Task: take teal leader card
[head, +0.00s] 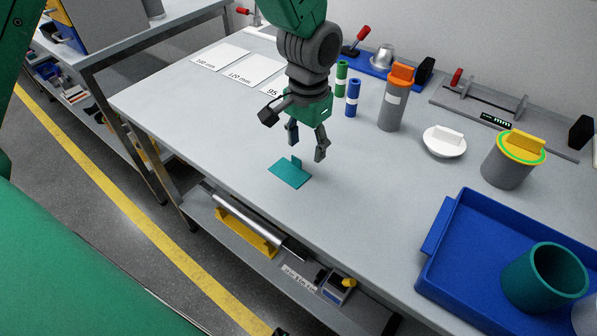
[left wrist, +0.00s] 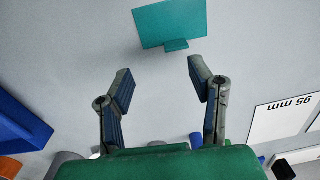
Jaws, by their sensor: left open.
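The teal leader card (head: 289,174) lies flat on the grey table near its front edge, with a small upright tab on it. In the left wrist view the card (left wrist: 171,22) is at the top, its tab toward my fingers. My left gripper (head: 306,151) is open and empty, above the table just behind the card. In the left wrist view its fingertips (left wrist: 157,68) are apart, with bare table between them, and do not touch the card. My right gripper does not show in either view.
White labelled sheets (head: 254,72) lie at the back left. Green and blue cylinders (head: 353,97) and a grey canister with an orange top (head: 391,105) stand behind my gripper. A blue tray (head: 457,232) holding a teal cup (head: 543,277) is at the right. Table around the card is clear.

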